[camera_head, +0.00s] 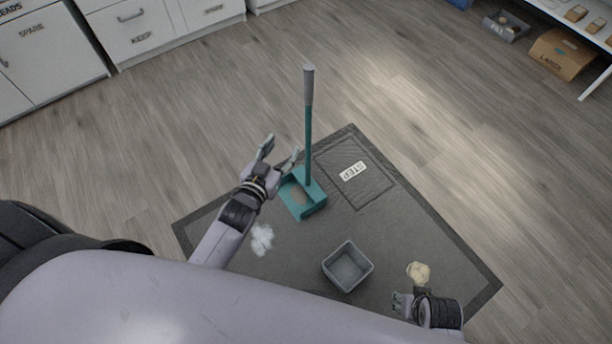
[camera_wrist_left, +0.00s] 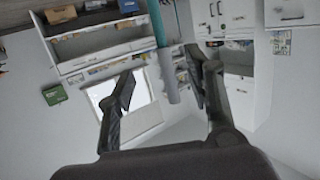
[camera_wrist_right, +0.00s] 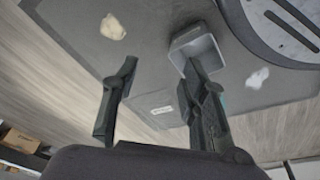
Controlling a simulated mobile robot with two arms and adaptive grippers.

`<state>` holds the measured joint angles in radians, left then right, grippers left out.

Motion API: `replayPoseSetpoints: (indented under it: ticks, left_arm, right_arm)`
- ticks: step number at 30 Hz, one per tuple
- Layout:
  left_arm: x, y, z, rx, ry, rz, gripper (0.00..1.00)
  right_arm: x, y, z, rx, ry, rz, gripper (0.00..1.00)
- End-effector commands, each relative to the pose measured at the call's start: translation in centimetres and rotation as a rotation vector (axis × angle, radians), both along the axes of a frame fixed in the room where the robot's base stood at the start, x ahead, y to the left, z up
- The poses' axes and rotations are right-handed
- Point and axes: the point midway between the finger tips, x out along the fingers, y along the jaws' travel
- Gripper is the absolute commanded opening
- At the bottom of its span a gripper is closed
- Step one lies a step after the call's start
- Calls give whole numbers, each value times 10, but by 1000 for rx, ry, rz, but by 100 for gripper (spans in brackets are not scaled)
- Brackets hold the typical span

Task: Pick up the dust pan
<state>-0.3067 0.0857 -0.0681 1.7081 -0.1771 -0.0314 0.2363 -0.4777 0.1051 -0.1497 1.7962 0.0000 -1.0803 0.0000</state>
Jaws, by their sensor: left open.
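The teal dust pan (camera_head: 297,207) sits on the dark mat, its long handle (camera_head: 308,135) standing upright with a grey grip (camera_head: 309,85) on top. My left gripper (camera_head: 281,148) is open just left of the handle. In the left wrist view the handle (camera_wrist_left: 158,25) runs down from the top edge, its grey end lying in the gap seen between the spread fingers (camera_wrist_left: 160,72); no finger is closed on it. My right gripper (camera_head: 404,298) is low at the mat's right side, and its fingers are spread and empty in the right wrist view (camera_wrist_right: 160,66).
The mat (camera_head: 215,220) carries a grey bin (camera_head: 348,267), a white clump (camera_head: 262,239), a cream clump (camera_head: 418,272) and a label plate (camera_head: 353,171). White cabinets (camera_head: 130,30) stand at the back left; a cardboard box (camera_head: 562,55) is at the upper right. Open floor lies between.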

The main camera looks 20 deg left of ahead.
Motion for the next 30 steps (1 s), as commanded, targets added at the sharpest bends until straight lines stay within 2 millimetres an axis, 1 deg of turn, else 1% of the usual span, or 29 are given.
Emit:
replayPoseSetpoints:
  ticks: [1,3,4,6,9,11,14,21,24,27,30]
  left_arm:
    - [6,1,15,-4,-65,2,48]
    - [10,2,41,-12,-129,2,48]
    - [11,2,49,-15,-150,2,48]
    - [13,3,63,-17,-184,2,48]
    - [19,2,73,-18,-207,2,48]
    - [28,2,75,-18,-211,1,48]
    - [48,1,75,-18,-210,2,48]
    - [98,-4,74,-18,-209,1,48]
    - [116,-5,74,-19,-207,2,48]
    - [128,-6,73,-19,-206,2,48]
    - [133,-6,73,-18,-204,2,48]
  right_arm:
    - [4,0,1,1,-10,-1,40]
    - [7,0,13,1,-17,-2,40]
    - [7,0,16,1,-18,-3,40]
    - [8,0,23,1,-21,-4,40]
    - [9,0,31,2,-25,-4,40]
    - [9,0,36,1,-28,-5,40]
    - [10,0,46,2,-34,-5,40]
    - [9,-1,77,3,-53,-9,40]
    - [8,-1,89,3,-58,-10,40]
    - [6,-2,99,3,-62,-10,40]
    - [5,-2,104,3,-64,-10,40]
